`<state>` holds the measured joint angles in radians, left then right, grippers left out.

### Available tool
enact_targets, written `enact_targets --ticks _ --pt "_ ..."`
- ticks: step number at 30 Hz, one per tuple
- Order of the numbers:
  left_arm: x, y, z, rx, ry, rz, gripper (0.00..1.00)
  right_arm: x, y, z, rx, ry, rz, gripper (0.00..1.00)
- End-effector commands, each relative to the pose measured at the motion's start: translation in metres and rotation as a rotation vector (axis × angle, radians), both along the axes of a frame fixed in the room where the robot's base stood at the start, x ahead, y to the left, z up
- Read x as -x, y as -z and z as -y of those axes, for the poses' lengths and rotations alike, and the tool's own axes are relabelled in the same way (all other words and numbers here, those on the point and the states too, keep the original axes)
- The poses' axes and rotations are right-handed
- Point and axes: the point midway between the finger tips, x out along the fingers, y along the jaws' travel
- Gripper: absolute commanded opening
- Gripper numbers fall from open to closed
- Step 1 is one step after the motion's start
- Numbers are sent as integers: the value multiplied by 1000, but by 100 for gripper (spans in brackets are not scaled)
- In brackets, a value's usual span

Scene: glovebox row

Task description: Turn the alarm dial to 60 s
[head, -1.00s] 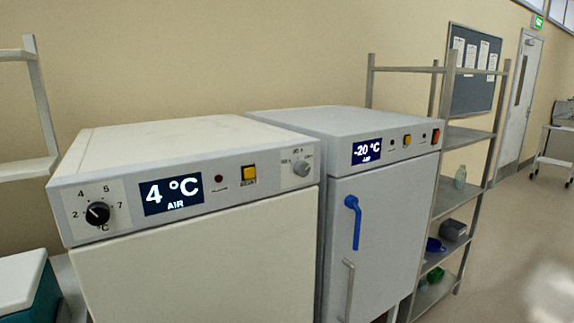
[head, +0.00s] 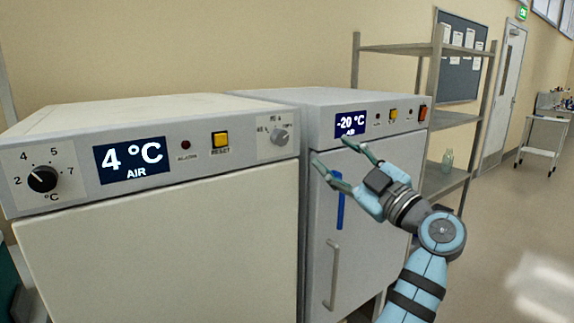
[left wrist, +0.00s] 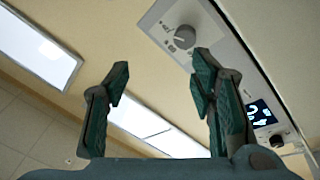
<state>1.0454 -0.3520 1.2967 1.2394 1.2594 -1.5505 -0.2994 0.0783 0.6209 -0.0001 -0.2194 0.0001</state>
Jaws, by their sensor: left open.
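The alarm dial (head: 280,136) is a small grey knob on a pale plate at the right end of the 4 °C fridge's front panel (head: 200,163). Its marks are too small to read surely, and I cannot tell its setting. It also shows at the top of the left wrist view (left wrist: 184,38), beyond the fingertips. My left gripper (head: 330,150) is open and empty, to the right of the dial and in front of the -20 °C freezer, apart from the dial. In the left wrist view its two fingers (left wrist: 163,75) stand wide apart. My right gripper is not in view.
The fridge panel also has a black temperature knob (head: 42,179), a display (head: 133,160) and a yellow reset button (head: 221,141). A metal shelf rack (head: 440,120) stands at right.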

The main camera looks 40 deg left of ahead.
Motion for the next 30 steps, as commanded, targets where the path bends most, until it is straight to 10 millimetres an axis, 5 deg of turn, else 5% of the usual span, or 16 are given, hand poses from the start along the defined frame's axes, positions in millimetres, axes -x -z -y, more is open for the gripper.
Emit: enact_targets --ticks 5,15,24,30 --pt "29 -14 2 269 -3 -57 51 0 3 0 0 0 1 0" --pt "22 -26 -24 273 -7 -68 51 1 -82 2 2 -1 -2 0" --pt "-3 -14 -109 269 -9 -63 51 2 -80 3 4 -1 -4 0" --pt "-11 -13 -133 270 -6 -63 51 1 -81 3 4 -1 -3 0"
